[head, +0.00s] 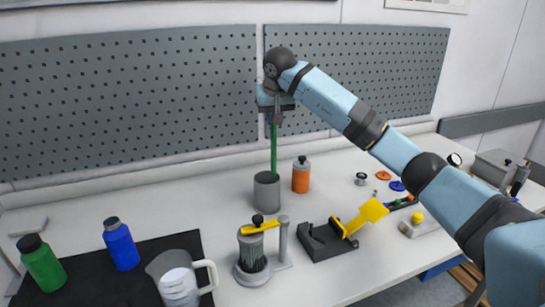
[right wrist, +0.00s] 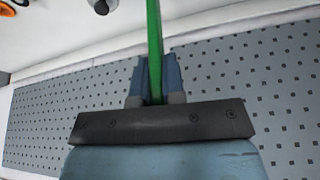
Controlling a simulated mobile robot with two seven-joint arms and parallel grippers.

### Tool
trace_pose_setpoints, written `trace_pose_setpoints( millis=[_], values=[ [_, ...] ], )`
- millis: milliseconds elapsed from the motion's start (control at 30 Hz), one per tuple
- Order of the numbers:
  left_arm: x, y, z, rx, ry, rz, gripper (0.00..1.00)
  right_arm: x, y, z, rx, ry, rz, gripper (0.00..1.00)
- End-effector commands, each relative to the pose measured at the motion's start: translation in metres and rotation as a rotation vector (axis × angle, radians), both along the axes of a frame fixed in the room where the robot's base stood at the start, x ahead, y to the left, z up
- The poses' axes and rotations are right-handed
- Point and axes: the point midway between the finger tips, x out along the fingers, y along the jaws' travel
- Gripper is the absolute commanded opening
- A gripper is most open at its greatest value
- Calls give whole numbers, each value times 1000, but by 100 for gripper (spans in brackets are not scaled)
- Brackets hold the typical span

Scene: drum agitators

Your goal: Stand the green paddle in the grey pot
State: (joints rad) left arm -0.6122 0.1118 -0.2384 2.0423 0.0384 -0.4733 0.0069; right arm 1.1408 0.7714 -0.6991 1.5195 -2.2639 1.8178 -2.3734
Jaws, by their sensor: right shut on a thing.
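The green paddle (head: 273,150) is upright, its thin green shaft hanging from my right gripper (head: 273,116). In the right wrist view the paddle (right wrist: 153,30) runs between the two blue fingers of the gripper (right wrist: 156,80), which are shut on it. The grey pot (head: 267,194) stands upright on the white bench, directly below the gripper. The shaft's lower end meets the pot's mouth and seems to pass inside its rim. The paddle's lower end is hidden, and I cannot tell whether it touches the pot's bottom. My left gripper is not in view.
An orange bottle (head: 301,178) stands close right of the pot. In front are a stirrer stand (head: 252,264) and a black holder (head: 322,243) with a yellow paddle (head: 366,215). A pegboard (head: 130,100) is behind.

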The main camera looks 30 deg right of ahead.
Motion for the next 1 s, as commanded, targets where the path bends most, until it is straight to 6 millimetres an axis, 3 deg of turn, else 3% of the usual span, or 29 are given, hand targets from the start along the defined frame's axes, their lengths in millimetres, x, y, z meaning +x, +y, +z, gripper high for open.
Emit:
trace_pose_setpoints(
  millis=[100,233,467,700,1000],
  values=[
    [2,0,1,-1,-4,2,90,-1,1,-33,1,4,1,0],
    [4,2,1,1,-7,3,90,-1,0,-55,1,3,0,0],
    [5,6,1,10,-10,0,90,0,1,-72,1,0,1,0],
    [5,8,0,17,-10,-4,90,0,1,-103,1,1,0,0],
    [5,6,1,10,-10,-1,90,0,0,-104,0,-1,0,0]
  ],
)
